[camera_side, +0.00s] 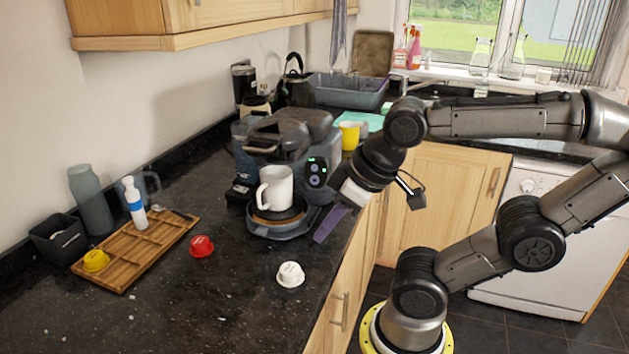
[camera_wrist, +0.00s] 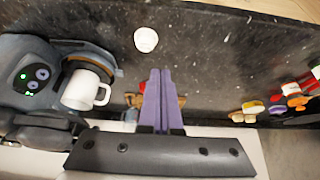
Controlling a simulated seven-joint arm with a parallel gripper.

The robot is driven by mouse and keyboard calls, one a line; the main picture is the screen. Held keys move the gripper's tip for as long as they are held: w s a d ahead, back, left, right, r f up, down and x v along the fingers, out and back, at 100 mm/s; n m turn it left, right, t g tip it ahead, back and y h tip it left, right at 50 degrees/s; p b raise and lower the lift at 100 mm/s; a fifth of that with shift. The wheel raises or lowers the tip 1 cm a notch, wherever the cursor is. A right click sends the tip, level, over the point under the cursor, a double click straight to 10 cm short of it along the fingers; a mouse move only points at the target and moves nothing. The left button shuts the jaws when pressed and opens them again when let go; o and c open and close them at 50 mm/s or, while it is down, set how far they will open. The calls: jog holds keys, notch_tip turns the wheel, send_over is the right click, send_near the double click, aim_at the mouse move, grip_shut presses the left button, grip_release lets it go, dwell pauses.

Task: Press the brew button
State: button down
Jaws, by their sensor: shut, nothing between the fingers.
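The dark coffee machine (camera_side: 308,123) stands on the black counter. Its button panel (camera_side: 316,172) faces the front right, with a green light and round buttons. The panel also shows at the left of the wrist view (camera_wrist: 33,77). A white mug (camera_side: 274,190) stands on the drip tray under the spout; it is also in the wrist view (camera_wrist: 80,90). My gripper (camera_side: 319,238) is shut and empty, its purple fingers pointing down beside the machine's right front, apart from the panel. In the wrist view the closed fingers (camera_wrist: 160,73) are right of the mug.
A white capsule (camera_side: 290,274) and a red capsule (camera_side: 201,246) lie on the open counter in front. A wooden tray (camera_side: 150,245) holds a yellow capsule (camera_side: 96,261) and a bottle (camera_side: 135,203). A yellow cup (camera_side: 350,135) stands behind the machine. The counter edge is close to my gripper.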

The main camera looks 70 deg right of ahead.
aim_at(314, 180)
jog(key=w+d+r+m, duration=0.3)
jog(key=w+d, duration=0.2)
jog(key=w, duration=0.2)
jog(key=d+f+m+h, duration=0.2)
jog(key=d+m, duration=0.3)
jog(key=d, duration=0.5)
jog(key=shift+w+d+f+m+g, duration=0.3)
jog(key=shift+d+f, duration=0.1)
jog(key=shift+f, duration=0.1)
jog(key=w+d+f, duration=0.2)
jog(key=d+f, duration=0.2)
jog(key=d, duration=0.3)
jog(key=shift+w+f, duration=0.2)
jog(key=shift+w, duration=0.1)
jog(key=shift+d, duration=0.15)
dwell(1.4)
